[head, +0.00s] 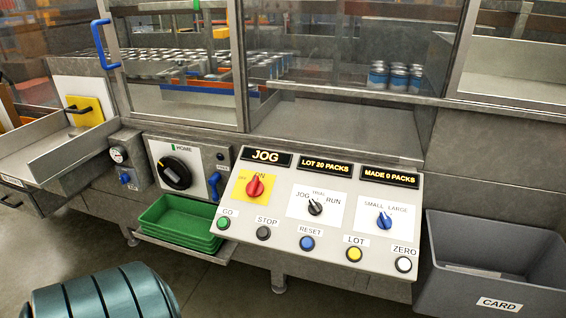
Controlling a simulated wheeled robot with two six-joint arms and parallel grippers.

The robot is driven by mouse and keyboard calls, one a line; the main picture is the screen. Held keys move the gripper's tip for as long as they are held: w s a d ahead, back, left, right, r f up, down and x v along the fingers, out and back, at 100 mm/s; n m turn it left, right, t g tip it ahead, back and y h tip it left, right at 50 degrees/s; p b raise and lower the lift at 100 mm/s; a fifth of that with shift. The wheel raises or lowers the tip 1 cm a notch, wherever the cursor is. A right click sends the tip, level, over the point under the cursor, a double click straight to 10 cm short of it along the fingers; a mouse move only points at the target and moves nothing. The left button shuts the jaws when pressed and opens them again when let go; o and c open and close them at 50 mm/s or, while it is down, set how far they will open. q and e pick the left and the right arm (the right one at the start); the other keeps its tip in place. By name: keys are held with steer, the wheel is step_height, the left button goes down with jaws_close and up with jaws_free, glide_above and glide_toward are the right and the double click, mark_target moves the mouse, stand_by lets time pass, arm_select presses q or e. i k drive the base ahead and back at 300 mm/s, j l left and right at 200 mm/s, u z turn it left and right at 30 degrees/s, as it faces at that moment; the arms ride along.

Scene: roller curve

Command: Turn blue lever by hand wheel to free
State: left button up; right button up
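The blue lever (214,187) is at the right edge of a white panel (159,151), just right of the black hand wheel (174,172). The lever stands roughly upright. A small label (222,168) is beside it, too small to read. Neither of my grippers is in view, and nothing touches the lever.
Stacked green trays (180,222) sit below the hand wheel. A sloped control panel (310,258) with knobs and buttons is to the right; its display reads JOG. A grey CARD bin (495,265) is at far right. A gauge (118,155) is left of the wheel.

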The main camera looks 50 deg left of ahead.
mark_target(216, 178)
steer(key=k+j+z, duration=0.4)
steer(key=j, duration=0.45)
steer(key=k+j+z, duration=0.45)
steer(key=j, duration=0.3)
steer(key=k+j+z, duration=0.4)
steer(key=k+j, duration=0.1)
steer(key=j, duration=0.1)
